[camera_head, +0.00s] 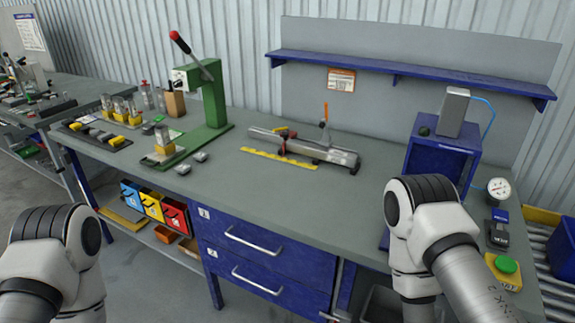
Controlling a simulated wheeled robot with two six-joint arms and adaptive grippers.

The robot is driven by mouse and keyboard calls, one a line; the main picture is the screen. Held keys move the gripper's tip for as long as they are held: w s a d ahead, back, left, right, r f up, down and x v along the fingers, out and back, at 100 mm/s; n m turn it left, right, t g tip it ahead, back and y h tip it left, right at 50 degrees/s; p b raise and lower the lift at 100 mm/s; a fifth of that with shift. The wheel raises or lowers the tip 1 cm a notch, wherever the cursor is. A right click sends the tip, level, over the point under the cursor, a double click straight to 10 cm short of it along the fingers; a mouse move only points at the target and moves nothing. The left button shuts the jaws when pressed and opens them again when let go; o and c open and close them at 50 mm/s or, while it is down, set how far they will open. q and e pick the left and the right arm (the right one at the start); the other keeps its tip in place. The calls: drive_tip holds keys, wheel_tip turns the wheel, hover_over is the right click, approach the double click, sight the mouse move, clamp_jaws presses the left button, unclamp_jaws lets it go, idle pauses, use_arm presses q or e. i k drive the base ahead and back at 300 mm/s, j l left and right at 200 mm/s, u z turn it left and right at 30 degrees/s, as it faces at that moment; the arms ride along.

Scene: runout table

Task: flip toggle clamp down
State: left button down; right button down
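The toggle clamp (324,134) is on a long metal fixture (285,142) in the middle of the workbench. Its orange-tipped handle (326,112) stands upright. A yellow strip (278,158) lies along the fixture's front side. My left arm shows at the lower left corner, in front of the bench and well away from the clamp. My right arm shows at the lower right, over the bench's front edge and to the right of the clamp. Neither gripper shows in the head view, so I cannot see their fingers.
A green lever press (213,101) with a red knob stands left of the fixture. A blue box-like stand (440,153) is at the right. A dial gauge (498,188) and green button box (505,268) sit at the right edge. The bench front (270,197) is clear.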

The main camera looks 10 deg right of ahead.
sight(326, 119)
drive_tip(key=j+z, duration=0.1)
drive_tip(key=z, duration=0.35)
drive_tip(key=i+j+z, duration=0.1)
drive_tip(key=z, duration=0.4)
drive_tip(key=j+z, duration=0.2)
drive_tip(key=z, duration=0.25)
drive_tip(key=j+z, duration=0.15)
drive_tip(key=j, duration=0.25)
drive_tip(key=j+z, duration=0.15)
drive_tip(key=j, duration=0.25)
drive_tip(key=k+j+z, duration=0.15)
drive_tip(key=j, duration=0.25)
drive_tip(key=k+j+z, duration=0.1)
drive_tip(key=j, duration=0.25)
drive_tip(key=k+j+z, duration=0.15)
drive_tip(key=j, duration=0.25)
drive_tip(key=j+z, duration=0.15)
drive_tip(key=j, duration=0.2)
drive_tip(key=k, duration=0.05)
